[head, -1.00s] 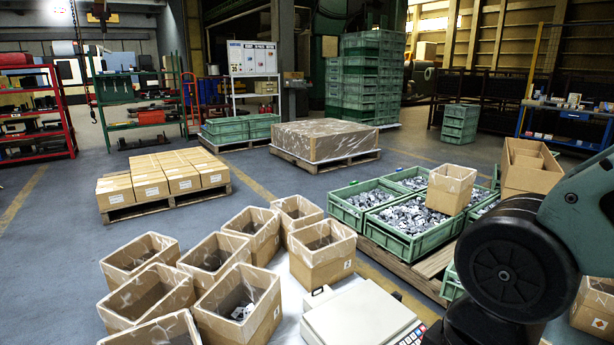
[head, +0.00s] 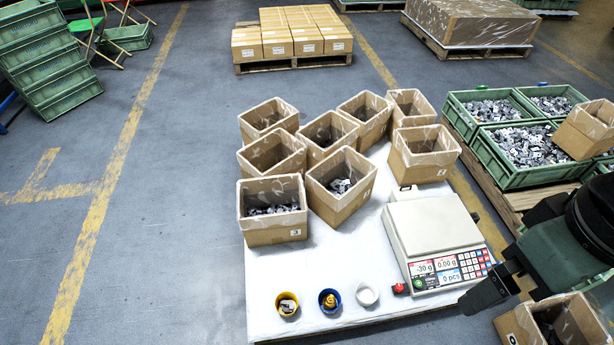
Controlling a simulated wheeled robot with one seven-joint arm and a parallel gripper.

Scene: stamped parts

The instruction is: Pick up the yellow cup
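The yellow cup (head: 280,309) stands upright on the front left part of the white table (head: 262,273). Small pale parts show inside it. A blue cup (head: 329,308) with yellow pieces in it stands just to its right, and a white cup (head: 367,295) stands further right. The dark end of my arm with my gripper (head: 484,294) is at the lower right, beyond the scale and well away from the yellow cup. Its fingers cannot be made out clearly, and nothing is seen held in it.
A counting scale (head: 432,226) stands on the table's right side, with a small red object (head: 399,288) near its front left corner. Several open cardboard boxes (head: 275,233) fill the table's back. The table top around the cups is clear. Green crates (head: 514,175) of metal parts stand at right.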

